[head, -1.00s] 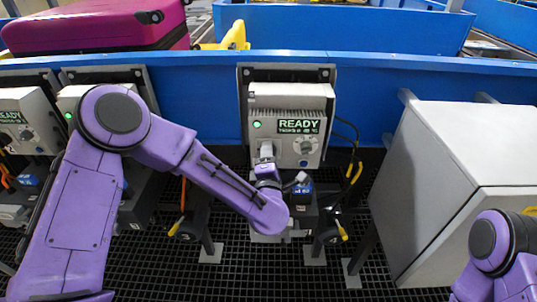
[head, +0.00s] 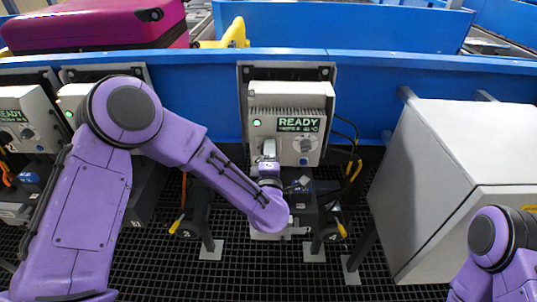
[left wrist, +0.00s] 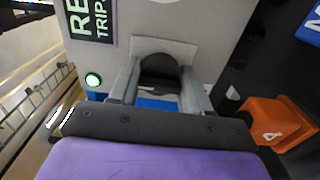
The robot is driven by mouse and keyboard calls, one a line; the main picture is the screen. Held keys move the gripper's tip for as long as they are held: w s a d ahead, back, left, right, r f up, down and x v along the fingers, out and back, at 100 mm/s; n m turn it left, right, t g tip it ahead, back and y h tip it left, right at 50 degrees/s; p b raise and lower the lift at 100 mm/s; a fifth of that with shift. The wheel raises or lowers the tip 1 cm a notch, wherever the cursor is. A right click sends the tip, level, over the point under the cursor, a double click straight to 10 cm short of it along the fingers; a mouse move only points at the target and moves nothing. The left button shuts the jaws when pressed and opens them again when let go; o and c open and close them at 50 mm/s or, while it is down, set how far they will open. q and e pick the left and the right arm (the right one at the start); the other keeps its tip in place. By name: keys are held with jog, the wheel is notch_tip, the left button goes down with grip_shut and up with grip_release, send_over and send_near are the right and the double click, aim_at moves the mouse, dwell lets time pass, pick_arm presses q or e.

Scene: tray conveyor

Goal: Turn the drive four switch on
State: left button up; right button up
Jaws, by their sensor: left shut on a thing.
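The drive box (head: 291,100) in the middle has a display (head: 299,124) reading READY, with a small second line, and a lit green lamp (head: 257,123). Its black rotary switch (left wrist: 160,70) sits on a pale plate in the left wrist view. My left gripper (head: 268,150) is at the box's lower front, left of a round dial (head: 305,146). It is shut on the switch, one finger on each side; the head view hides the switch behind the gripper. An orange block marked 4 (left wrist: 272,125) is beside it. My right gripper is out of view.
A large grey cabinet (head: 450,150) stands to the right. More drive boxes (head: 25,120) are at the left. A blue conveyor side (head: 400,70) runs behind, with a magenta suitcase (head: 95,28) at the back left. The floor is black grating.

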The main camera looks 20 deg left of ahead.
pick_arm(q)
jog(key=o, duration=1.1)
jog(key=shift+d, duration=0.15)
jog(key=shift+c, duration=0.2)
jog(key=b+v, duration=0.1)
jog(key=v, duration=0.9)
jog(key=shift+s, duration=0.3)
